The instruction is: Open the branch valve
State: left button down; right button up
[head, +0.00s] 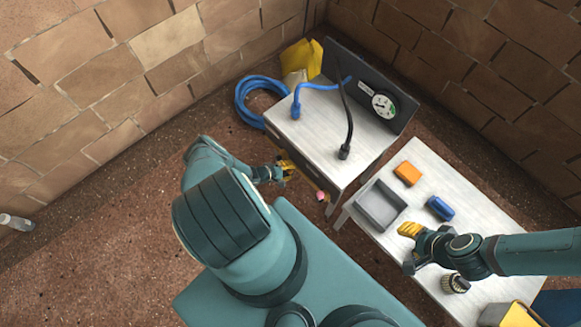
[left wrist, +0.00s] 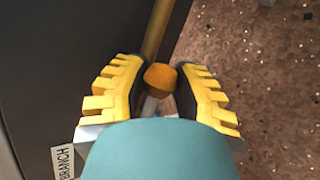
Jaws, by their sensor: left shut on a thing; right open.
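The label reading BRANCH (left wrist: 65,162) shows on a dark panel in the left wrist view. Beside it, my left gripper (left wrist: 162,80) has its yellow fingers on either side of a rounded orange-brown valve handle (left wrist: 160,76) and is shut on it. A brass-coloured pipe (left wrist: 158,30) runs up behind the handle. In the head view my left gripper (head: 287,166) is at the front side of the grey cabinet (head: 325,150), and the handle is too small to make out there. My right gripper (head: 409,231) is open and empty over the white table, beside the grey tray.
The white table (head: 478,222) holds a grey tray (head: 364,218), an orange block (head: 407,173), a blue cylinder (head: 439,208) and a ribbed round part (head: 455,284). Hoses and a gauge (head: 383,106) are on the cabinet. A pink knob (head: 321,196) is on its front.

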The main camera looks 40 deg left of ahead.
pick_arm(q)
jog(key=shift+a, duration=0.15)
jog(key=c, duration=0.6)
grip_release()
jog(key=shift+c, duration=0.2)
jog(key=shift+s, duration=0.1)
jog(key=v, duration=1.1)
jog(key=shift+s+r, duration=0.25)
jog(key=shift+s, duration=0.1)
